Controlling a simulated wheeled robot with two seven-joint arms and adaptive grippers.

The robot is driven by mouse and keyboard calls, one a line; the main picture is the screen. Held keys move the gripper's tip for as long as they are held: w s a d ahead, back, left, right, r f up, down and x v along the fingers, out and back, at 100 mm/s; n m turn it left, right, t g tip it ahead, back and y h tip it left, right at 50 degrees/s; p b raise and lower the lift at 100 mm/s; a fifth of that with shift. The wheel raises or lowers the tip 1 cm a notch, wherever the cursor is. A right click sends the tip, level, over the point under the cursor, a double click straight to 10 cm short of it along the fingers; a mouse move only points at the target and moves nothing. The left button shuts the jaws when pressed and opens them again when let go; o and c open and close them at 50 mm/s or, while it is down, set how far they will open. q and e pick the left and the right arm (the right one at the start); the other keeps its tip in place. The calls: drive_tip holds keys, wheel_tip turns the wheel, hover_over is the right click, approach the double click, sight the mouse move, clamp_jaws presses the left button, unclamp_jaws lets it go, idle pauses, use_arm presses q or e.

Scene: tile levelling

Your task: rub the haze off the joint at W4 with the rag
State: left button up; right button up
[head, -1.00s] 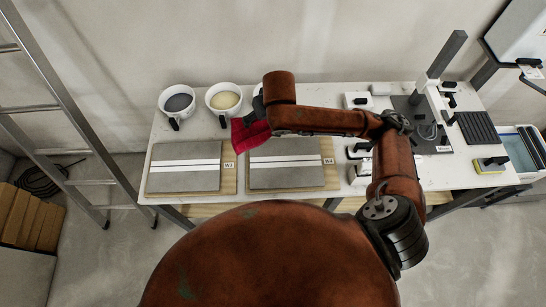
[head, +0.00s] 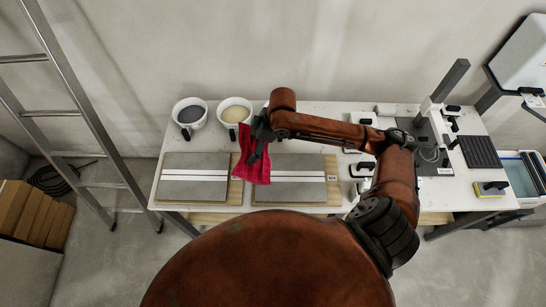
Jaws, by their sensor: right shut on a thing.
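The W4 panel (head: 296,192) is a pair of grey tiles on a wooden board with a pale band (head: 300,174) along the joint between them. Its W4 tag (head: 332,177) is at the right edge. My right gripper (head: 254,155) is shut on the red rag (head: 245,170). The rag hangs over the gap between the two panels and hides the left end of W4's joint. I cannot tell whether it touches the tile. My left gripper is not in view.
The W3 panel (head: 193,192) lies to the left. Two white buckets, one with dark (head: 190,113) and one with cream contents (head: 235,114), stand behind. Tools and a black ribbed mat (head: 479,152) are on the right. A ladder (head: 85,110) stands at left.

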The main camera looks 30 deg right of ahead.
sight(269, 153)
drive_tip(key=n, duration=0.1)
drive_tip(key=n+p, duration=0.1)
drive_tip(key=f+n+g, duration=0.1)
drive_tip(key=shift+s+d+y, duration=0.3)
drive_tip(key=shift+d, duration=0.1)
drive_tip(key=n, duration=0.1)
drive_tip(key=f+n+g+p, duration=0.1)
drive_tip(key=s+n+p, duration=0.1)
drive_tip(key=shift+d+f+n+g, duration=0.15)
drive_tip(key=shift+d+n+g, duration=0.15)
drive_tip(key=shift+n, duration=0.1)
drive_tip(key=s+f+n+g+p, duration=0.1)
drive_tip(key=n, duration=0.2)
drive_tip(key=s+d+f+n+g+p, duration=0.1)
drive_tip(key=n+p, duration=0.1)
drive_tip(key=s+d+n+g+h+p, duration=0.1)
drive_tip(key=n, duration=0.2)
drive_tip(key=shift+d+f+n, duration=0.2)
drive_tip(key=shift+f+n, duration=0.1)
drive_tip(key=shift+f, duration=0.1)
drive_tip(key=f+n+b, duration=0.1)
drive_tip(key=f, duration=0.1)
drive_tip(key=f+n+b, duration=0.1)
drive_tip(key=f+b, duration=0.1)
drive_tip(key=f, duration=0.1)
drive_tip(key=s+d+f+n+h+b, duration=0.1)
drive_tip(key=f+b, duration=0.1)
drive_tip(key=f, duration=0.1)
drive_tip(key=shift+f+g, duration=0.2)
drive_tip(key=shift+g, duration=0.2)
